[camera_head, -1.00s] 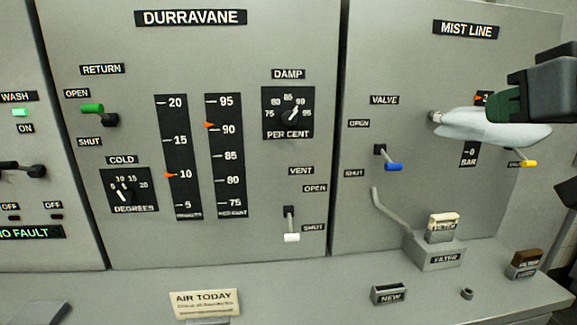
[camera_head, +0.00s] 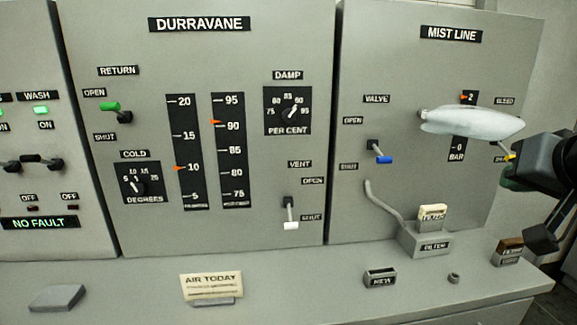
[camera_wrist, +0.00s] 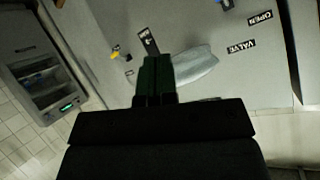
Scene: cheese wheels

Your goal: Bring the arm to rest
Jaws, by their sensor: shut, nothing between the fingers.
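My arm enters at the right edge of the head view.
The blue valve lever (camera_head: 384,160), the filter block (camera_head: 425,242), the NEW holder (camera_head: 380,279) and a brown-topped holder (camera_head: 509,250) are on the console's right part. In the wrist view a grey cabinet with shelves (camera_wrist: 45,85) stands left, above a tiled floor.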

